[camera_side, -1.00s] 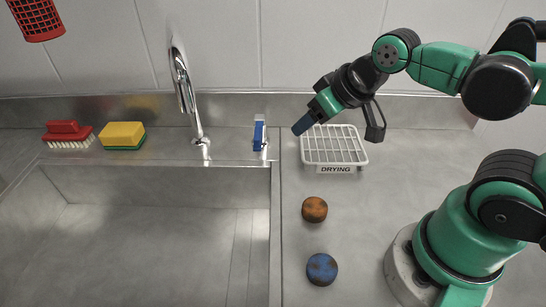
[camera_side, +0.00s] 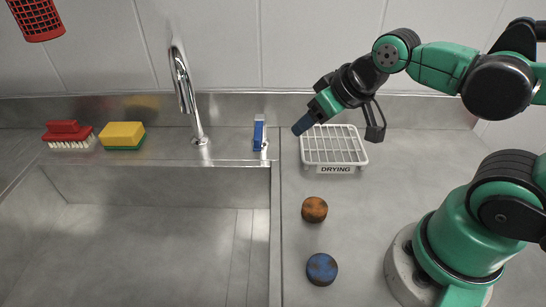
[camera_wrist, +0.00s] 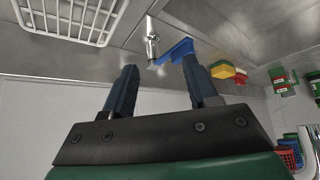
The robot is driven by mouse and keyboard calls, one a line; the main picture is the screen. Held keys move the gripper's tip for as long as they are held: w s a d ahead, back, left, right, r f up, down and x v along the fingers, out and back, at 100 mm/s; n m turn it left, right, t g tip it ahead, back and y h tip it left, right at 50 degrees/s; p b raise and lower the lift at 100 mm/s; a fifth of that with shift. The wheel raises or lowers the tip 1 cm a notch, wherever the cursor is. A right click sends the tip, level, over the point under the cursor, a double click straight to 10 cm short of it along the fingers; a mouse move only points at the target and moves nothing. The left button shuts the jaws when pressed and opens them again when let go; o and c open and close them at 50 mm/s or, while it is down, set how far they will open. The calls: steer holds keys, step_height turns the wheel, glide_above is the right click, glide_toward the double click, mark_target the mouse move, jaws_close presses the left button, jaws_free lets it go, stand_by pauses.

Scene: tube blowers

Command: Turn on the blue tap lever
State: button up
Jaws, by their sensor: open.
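The blue tap lever (camera_side: 259,134) stands upright on its metal base behind the sink's right rear corner. The chrome tap spout (camera_side: 188,95) is to its left. My gripper (camera_side: 302,124) is in the air to the right of the lever, apart from it, tilted down to the left. In the wrist view, the blue lever (camera_wrist: 178,50) lies beyond my two dark fingers, close to the right one. The open fingers of my gripper (camera_wrist: 160,85) have nothing between them.
A white drying rack (camera_side: 333,158) lies below my gripper. A yellow-green sponge (camera_side: 122,135) and a red brush (camera_side: 68,133) are behind the sink (camera_side: 140,255). A red basket (camera_side: 36,18) hangs upper left.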

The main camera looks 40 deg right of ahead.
steer(key=shift+c, duration=0.4)
steer(key=m+g, duration=0.7)
steer(key=m, duration=0.2)
glide_above(258, 133)
steer(key=shift+f, duration=0.1)
steer(key=shift+w+f, duration=0.1)
steer(key=shift+f, duration=2.7)
